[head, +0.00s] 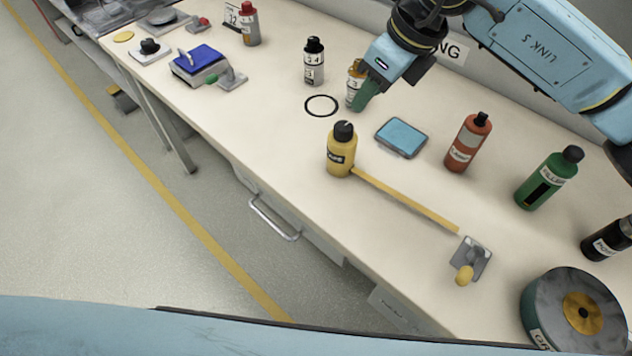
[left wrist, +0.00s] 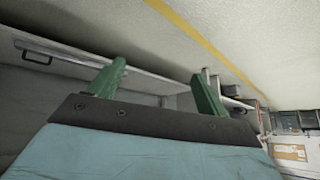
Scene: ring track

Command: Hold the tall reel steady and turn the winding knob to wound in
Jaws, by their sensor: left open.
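A yellow bottle-like body with a black knob on top, which looks like the tall reel (head: 341,155), stands upright on the bench. Its black winding knob (head: 344,130) shows at the top. A yellow strip (head: 410,200) runs from its base to a grey plate (head: 474,262) with a yellow knob. My right gripper (head: 366,96) is above the bench, behind the reel and apart from it. Its green fingers overlap an orange bottle (head: 355,72); whether they touch it is unclear. My left gripper (left wrist: 163,78) is open and empty in the left wrist view, away from the reel.
A blue pad (head: 401,137), a red-brown bottle (head: 467,143) and a green bottle (head: 548,179) stand to the reel's right. A large round drum (head: 560,290) sits at the lower right. A black ring (head: 321,106) marks the bench behind the reel. The bench front edge is near.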

